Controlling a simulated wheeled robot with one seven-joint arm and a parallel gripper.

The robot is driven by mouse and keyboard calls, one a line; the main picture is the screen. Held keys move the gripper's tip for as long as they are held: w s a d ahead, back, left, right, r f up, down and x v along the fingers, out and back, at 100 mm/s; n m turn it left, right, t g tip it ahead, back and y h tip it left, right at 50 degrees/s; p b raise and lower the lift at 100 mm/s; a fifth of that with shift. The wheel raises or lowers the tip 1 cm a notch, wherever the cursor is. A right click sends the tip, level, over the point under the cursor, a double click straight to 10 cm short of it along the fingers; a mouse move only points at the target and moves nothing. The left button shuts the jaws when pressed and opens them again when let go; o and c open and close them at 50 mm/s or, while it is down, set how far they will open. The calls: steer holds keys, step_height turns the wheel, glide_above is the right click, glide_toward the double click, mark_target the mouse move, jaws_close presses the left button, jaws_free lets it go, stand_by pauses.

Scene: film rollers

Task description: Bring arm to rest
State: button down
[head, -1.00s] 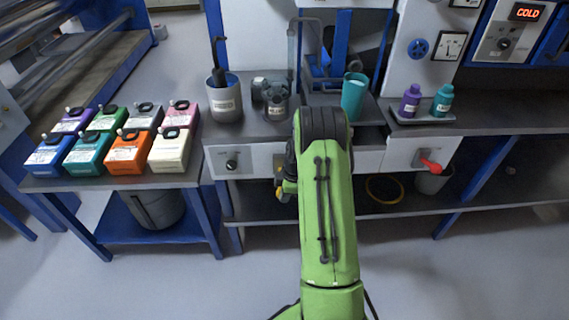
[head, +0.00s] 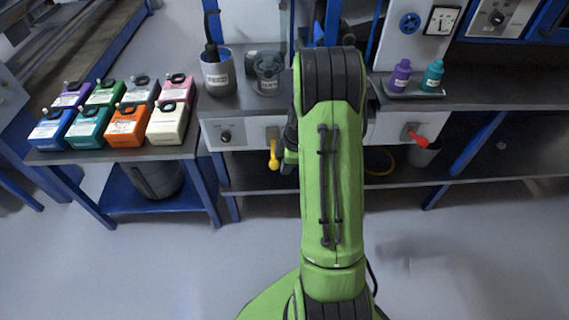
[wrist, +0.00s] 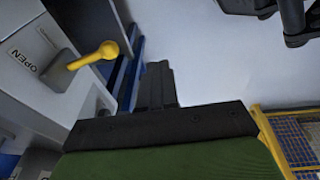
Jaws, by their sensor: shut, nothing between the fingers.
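My green arm stretches up the middle of the head view and hides my gripper there. In the wrist view my gripper (wrist: 157,85) shows its dark fingers together, with nothing between them. A yellow lever (wrist: 92,55) on a white panel marked OPEN is left of the fingers, apart from them. The yellow lever also shows in the head view (head: 273,155), hanging down on the bench front just left of my arm.
A workbench (head: 240,104) runs behind my arm, with a grey container (head: 217,72) and a clear jar (head: 268,74). A red handle (head: 416,138) sticks out at right. Coloured boxes (head: 127,126) fill the left table. Open floor (head: 450,250) lies right of my arm.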

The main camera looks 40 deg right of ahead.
stand_by(0.4)
steer(key=s+a+r+m+p, duration=0.1)
steer(key=a+r+p, duration=0.1)
steer(key=a+r, duration=0.35)
steer(key=s+a+r+m+t+h+p, duration=0.1)
steer(key=s+a+r+m+p, duration=0.1)
steer(key=r, duration=0.6)
steer(key=s+a+r+m+p, duration=0.1)
steer(key=a+r, duration=0.2)
steer(key=r, duration=0.4)
steer(key=s+a+r+m+t+p, duration=0.2)
steer(key=s+a+r+m+p, duration=0.3)
steer(key=s+r, duration=0.7)
steer(key=s+a+m, duration=0.2)
steer(key=s+a, duration=0.1)
steer(key=shift+t, duration=0.3)
steer(key=shift+w+r, duration=0.1)
